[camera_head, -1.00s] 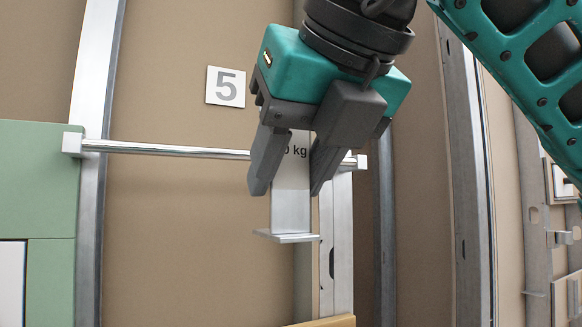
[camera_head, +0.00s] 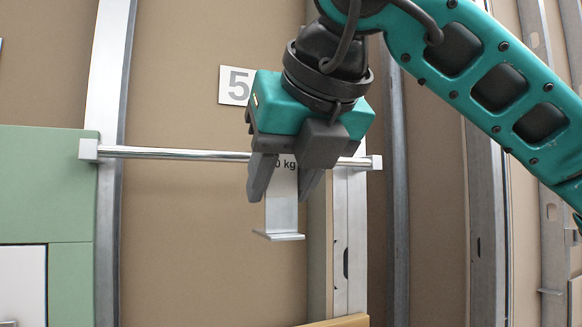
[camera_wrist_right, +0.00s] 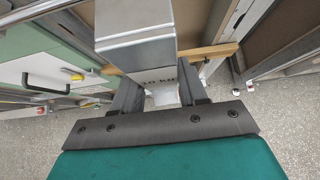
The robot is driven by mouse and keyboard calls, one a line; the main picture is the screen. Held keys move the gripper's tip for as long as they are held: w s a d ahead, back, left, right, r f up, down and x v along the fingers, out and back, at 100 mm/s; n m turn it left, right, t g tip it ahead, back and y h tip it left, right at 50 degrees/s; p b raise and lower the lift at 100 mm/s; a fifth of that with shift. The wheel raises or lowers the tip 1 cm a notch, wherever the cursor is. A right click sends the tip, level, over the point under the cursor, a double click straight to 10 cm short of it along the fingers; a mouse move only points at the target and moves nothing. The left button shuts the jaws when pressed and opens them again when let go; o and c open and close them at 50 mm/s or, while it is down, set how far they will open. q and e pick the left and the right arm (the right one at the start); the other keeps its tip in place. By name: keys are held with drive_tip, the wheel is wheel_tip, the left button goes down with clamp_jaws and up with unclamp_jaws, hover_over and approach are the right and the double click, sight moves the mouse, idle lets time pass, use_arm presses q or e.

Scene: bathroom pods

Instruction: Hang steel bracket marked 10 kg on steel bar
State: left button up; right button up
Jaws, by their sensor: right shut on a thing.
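The steel bracket (camera_head: 281,212) is a pale metal plate with a lower lip and black "0 kg" lettering partly showing. My right gripper (camera_head: 279,194) is shut on it and holds it upright in front of the right part of the steel bar (camera_head: 180,154). The gripper hides the bracket's top and part of the bar, so I cannot tell whether they touch. In the right wrist view the bracket (camera_wrist_right: 135,48) stands between the fingers (camera_wrist_right: 158,100), with "10 kg" readable. My left gripper is not in view.
The bar runs level between end blocks on metal studs (camera_head: 110,75). A "5" sign (camera_head: 235,86) is on the brown wall above it. Green panels (camera_head: 45,185) stand at the left. A wooden edge (camera_head: 340,321) is below. The wall below the bar's left part is clear.

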drive_tip(key=shift+w+a+r+p, duration=0.1)
drive_tip(key=shift+w+a+p, duration=0.15)
drive_tip(key=shift+w, duration=0.4)
drive_tip(key=shift+w+a+f+p, duration=0.1)
drive_tip(key=shift+w+a+p, duration=0.15)
drive_tip(key=shift+w, duration=0.45)
drive_tip(key=shift+w+a+r+p, duration=0.15)
drive_tip(key=shift+w+p, duration=0.15)
drive_tip(key=shift+w, duration=0.35)
drive_tip(key=shift+b+x, duration=0.6)
drive_tip(key=shift+x, duration=1.8)
drive_tip(key=o, duration=0.9)
drive_tip(key=shift+c, duration=0.2)
drive_tip(key=o, duration=0.3)
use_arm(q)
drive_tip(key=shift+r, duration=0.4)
use_arm(e)
drive_tip(key=shift+o, duration=0.4)
